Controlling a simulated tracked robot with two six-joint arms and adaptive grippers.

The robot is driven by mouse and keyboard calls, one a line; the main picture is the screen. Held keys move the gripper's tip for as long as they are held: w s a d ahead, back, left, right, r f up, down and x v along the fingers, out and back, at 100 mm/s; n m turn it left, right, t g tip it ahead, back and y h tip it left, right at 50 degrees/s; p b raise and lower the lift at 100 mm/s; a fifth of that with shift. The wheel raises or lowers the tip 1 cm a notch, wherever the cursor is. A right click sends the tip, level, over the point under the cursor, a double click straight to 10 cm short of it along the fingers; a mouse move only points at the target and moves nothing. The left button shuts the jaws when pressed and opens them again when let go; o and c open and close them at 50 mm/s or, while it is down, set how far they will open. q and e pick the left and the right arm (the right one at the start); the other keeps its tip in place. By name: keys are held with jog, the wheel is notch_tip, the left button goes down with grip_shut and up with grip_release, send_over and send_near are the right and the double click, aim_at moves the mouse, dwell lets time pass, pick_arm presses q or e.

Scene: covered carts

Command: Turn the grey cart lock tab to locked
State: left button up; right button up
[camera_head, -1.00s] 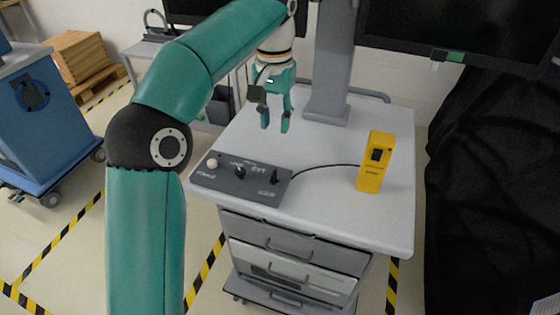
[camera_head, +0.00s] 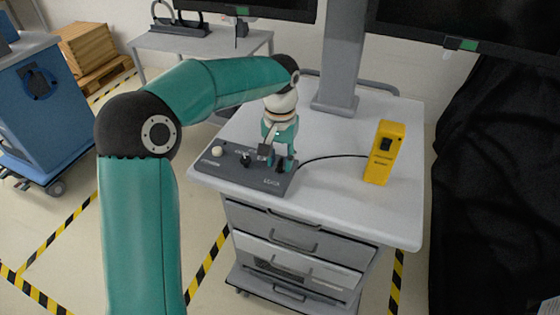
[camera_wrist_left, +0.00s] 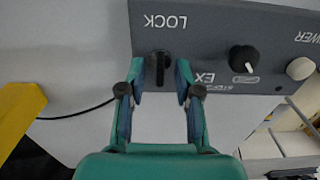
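A dark control box (camera_head: 213,163) lies on the grey cart's top (camera_head: 330,205). In the left wrist view the box (camera_wrist_left: 215,45) carries a dark lock tab (camera_wrist_left: 160,59) beside the upside-down word LOCK; the tab stands upright in that picture. My left gripper (camera_head: 281,167) reaches down onto the right end of the box. In the left wrist view its fingers (camera_wrist_left: 161,76) are open, one on each side of the tab, with a gap on both sides. In the head view the gripper largely hides the tab. My right gripper is not in view.
A black knob (camera_wrist_left: 243,59) and a white button (camera_wrist_left: 300,68) sit farther along the box. A yellow device (camera_head: 385,153) stands on the cart to the right, joined by a black cable (camera_head: 330,157). A grey column (camera_head: 340,60) rises at the cart's back.

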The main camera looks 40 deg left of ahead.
pick_arm(q)
jog(key=shift+f, duration=0.45)
grip_shut()
